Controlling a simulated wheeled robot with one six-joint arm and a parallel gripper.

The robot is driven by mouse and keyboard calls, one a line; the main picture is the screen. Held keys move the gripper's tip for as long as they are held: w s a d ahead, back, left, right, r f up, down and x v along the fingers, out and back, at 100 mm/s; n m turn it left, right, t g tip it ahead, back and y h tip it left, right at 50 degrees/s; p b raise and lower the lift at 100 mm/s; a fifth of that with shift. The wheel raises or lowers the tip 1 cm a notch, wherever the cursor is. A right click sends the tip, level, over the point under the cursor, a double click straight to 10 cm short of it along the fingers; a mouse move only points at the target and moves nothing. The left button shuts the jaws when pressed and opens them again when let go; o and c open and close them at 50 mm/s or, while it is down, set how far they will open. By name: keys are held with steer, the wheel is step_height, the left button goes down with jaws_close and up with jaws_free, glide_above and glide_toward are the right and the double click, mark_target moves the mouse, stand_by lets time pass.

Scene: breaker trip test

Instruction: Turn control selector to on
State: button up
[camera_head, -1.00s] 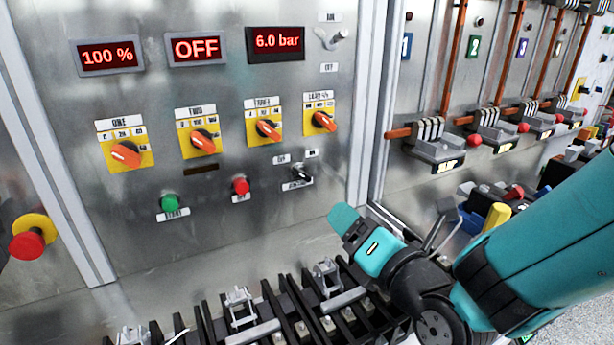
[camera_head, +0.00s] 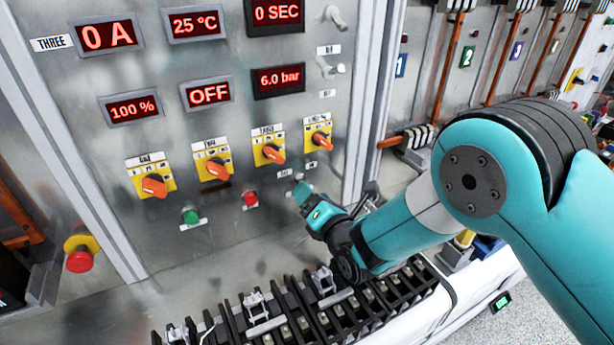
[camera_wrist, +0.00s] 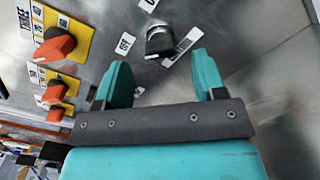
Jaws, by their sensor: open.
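The control selector is a small black knob (camera_wrist: 158,40) on the metal panel, seen in the wrist view just beyond my fingertips. A white OFF label (camera_wrist: 125,43) and a longer label (camera_wrist: 183,46) lie beside it. My gripper (camera_wrist: 164,68) is open, with its two teal fingers on either side of the line to the knob and nothing between them. The knob looks a little beyond the tips; I cannot tell the exact gap. In the head view my gripper (camera_head: 305,192) is at the panel's lower right and mostly hides the knob.
Orange selectors on yellow plates (camera_head: 270,150) stand above and left of the knob. A red button (camera_head: 250,199) and a green button (camera_head: 190,215) are to the left. A row of black terminal blocks (camera_head: 300,322) lies below. A display reads OFF (camera_head: 208,94).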

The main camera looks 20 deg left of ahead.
steer(key=shift+p+x, duration=0.3)
steer(key=shift+x, duration=1.25)
steer(key=c, duration=0.9)
